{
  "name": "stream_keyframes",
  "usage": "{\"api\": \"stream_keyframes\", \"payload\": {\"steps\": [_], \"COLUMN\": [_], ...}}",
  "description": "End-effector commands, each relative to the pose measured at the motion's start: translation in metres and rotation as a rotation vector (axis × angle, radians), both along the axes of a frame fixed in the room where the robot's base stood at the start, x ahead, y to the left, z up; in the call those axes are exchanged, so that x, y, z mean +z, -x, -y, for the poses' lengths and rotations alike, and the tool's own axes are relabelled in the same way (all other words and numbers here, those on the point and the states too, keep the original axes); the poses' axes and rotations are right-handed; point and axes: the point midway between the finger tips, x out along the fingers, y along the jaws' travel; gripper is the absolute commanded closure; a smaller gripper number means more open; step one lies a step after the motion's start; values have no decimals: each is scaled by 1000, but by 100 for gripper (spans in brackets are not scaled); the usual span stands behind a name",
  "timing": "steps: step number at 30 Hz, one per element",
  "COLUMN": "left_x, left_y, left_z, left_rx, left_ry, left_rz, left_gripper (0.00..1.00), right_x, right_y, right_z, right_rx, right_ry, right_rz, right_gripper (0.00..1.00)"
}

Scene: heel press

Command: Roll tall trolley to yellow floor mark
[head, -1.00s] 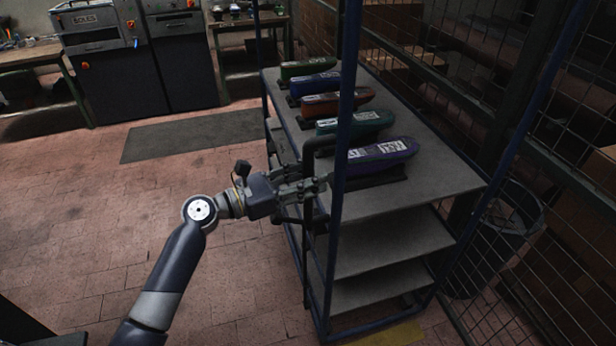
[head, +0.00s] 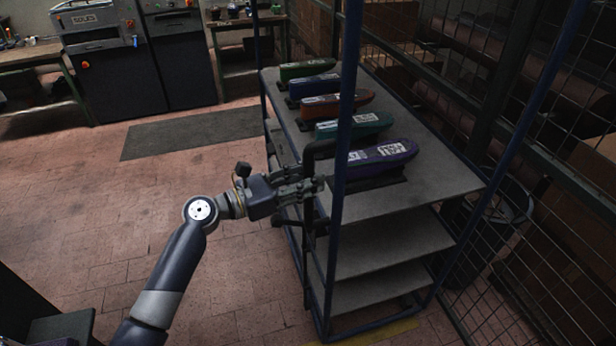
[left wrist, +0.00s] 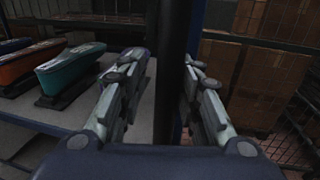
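The tall trolley (head: 430,195) has blue posts, several grey shelves and a black handle (head: 307,265) on its left side. Several coloured shoe-shaped pieces, including a purple one (head: 385,154), stand on its top shelf. My left gripper (head: 308,188) is at the handle's upright bar. My right gripper is not in view.
A wire mesh fence (head: 545,190) runs along the right, with a dark bin (head: 487,235) close to the trolley. A dark mat (head: 190,135) lies ahead on the left, before a machine (head: 180,75). A dark bench (head: 60,328) is at lower left. The brick floor between is clear.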

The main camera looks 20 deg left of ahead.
Motion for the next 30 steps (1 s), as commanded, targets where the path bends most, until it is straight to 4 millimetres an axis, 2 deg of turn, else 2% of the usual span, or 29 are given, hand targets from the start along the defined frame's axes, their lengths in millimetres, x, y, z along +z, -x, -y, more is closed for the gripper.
{"api": "stream_keyframes", "payload": {"steps": [1,5,11,12,15,17,20,30], "left_x": [6,6,5,5,4,4,3,3], "left_y": [-4,-3,-3,-2,-1,1,10,60], "left_z": [-6,-5,-4,-4,-4,-7,-16,-67], "left_rx": [16,14,10,10,9,9,10,11], "left_ry": [1,1,1,1,1,1,-1,0], "left_rz": [12,11,9,9,8,8,6,6], "left_gripper": [60,60,60,60,60,60,60,60], "right_x": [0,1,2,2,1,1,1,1], "right_y": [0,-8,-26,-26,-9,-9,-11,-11], "right_z": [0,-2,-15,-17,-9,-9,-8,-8], "right_rx": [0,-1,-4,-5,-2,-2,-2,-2], "right_ry": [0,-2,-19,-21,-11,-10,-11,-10], "right_rz": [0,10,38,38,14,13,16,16], "right_gripper": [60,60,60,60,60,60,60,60]}}
